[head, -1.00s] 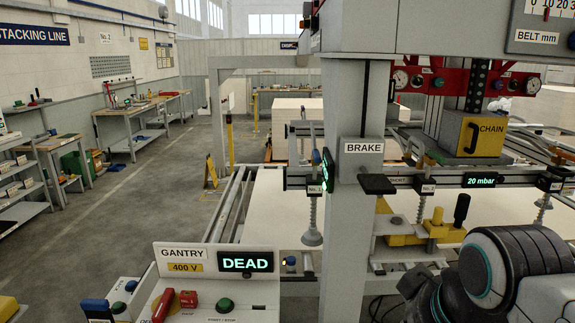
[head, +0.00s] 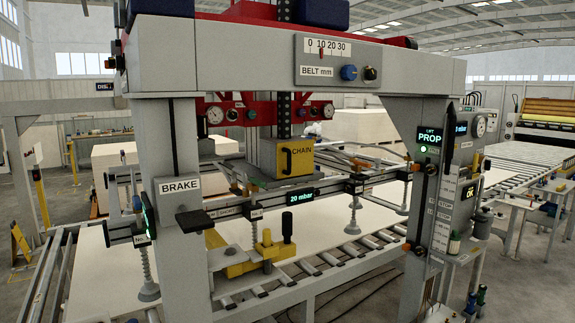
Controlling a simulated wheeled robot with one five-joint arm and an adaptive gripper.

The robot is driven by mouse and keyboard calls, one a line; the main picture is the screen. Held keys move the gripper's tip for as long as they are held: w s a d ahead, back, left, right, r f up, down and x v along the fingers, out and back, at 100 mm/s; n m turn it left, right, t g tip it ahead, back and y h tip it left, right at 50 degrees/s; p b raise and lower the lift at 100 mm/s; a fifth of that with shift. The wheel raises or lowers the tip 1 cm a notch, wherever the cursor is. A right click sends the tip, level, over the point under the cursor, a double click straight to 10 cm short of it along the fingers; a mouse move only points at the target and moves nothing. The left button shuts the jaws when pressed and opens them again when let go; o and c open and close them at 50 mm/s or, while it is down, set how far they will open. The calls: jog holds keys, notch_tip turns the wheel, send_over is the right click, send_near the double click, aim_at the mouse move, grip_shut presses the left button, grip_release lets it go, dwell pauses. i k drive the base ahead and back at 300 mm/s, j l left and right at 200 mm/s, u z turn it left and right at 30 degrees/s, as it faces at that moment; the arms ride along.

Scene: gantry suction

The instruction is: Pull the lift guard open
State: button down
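A yellow panel lettered CHAIN (head: 299,158) with a black bow handle (head: 287,160) sits at the foot of the black chain column, under the red beam. It is the only guard-like cover I can make out, and it looks shut. No label reading lift guard can be read.
The grey gantry's left post (head: 178,240) carries a BRAKE plate (head: 180,184) and a black pad (head: 195,221). A suction frame shows 20 mbar (head: 301,196). A yellow clamp (head: 266,250) stands below. A roller conveyor (head: 520,155) runs to the right.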

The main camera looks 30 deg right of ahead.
aim_at(296, 159)
jog(key=i+l+u, duration=0.1)
jog(key=l+u, duration=0.35)
jog(key=l, duration=0.15)
jog(key=l+u, duration=0.45)
jog(key=l, duration=0.15)
jog(key=l+u, duration=0.45)
jog(key=l, duration=0.2)
jog(key=k+l+u, duration=0.2)
jog(key=l+u, duration=0.25)
jog(key=l, duration=0.15)
